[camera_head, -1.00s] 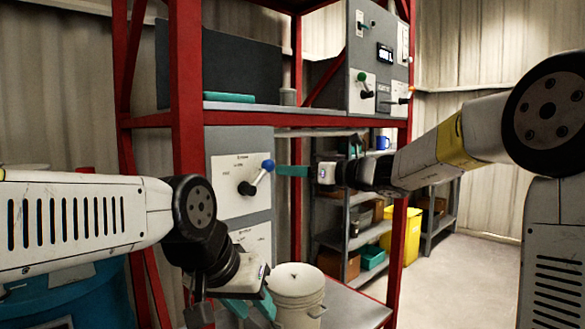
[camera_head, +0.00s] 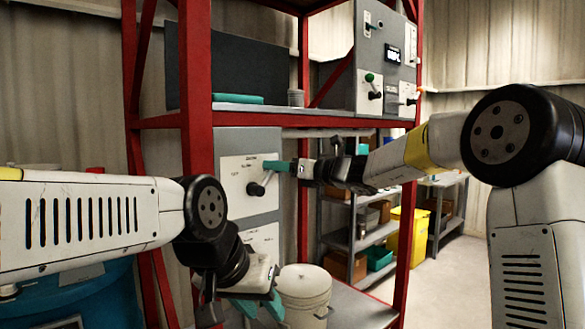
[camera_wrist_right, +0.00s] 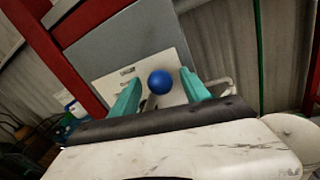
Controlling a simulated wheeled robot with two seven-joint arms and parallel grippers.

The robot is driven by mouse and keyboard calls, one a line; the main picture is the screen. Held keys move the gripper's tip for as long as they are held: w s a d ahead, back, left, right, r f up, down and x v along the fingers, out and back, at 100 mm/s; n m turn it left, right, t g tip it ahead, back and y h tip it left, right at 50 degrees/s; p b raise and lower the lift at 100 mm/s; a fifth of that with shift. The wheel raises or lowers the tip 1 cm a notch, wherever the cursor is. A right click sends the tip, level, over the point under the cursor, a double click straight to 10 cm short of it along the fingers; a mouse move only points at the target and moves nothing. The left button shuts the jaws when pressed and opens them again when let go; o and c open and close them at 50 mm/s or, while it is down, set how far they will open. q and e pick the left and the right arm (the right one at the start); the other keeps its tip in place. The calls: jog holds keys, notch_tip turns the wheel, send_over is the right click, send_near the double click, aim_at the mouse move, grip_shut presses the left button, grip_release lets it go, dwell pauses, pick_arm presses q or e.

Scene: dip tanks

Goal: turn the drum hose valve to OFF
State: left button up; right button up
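The valve is a dark lever (camera_head: 257,187) on a white plate (camera_head: 235,185) on the lower grey panel. Its blue ball knob (camera_wrist_right: 160,82) shows in the right wrist view; in the head view the right gripper's teal finger covers it. My right gripper (camera_head: 278,166) is at the lever's upper end. In the right wrist view its teal fingers (camera_wrist_right: 160,79) stand apart, one on each side of the knob, with gaps between. The plate's lettering is too small to read. My left gripper (camera_head: 261,308) is low, beside the white bucket, its teal fingers apart and empty.
A red rack post (camera_head: 197,90) stands left of the panel. An upper grey control box (camera_head: 375,50) has a green-knobbed lever (camera_head: 374,88). A white bucket (camera_head: 305,290) stands below the panel. A blue drum (camera_head: 100,290) is at lower left. Clear floor lies right.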

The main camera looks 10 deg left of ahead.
grip_shut()
dwell(1.3)
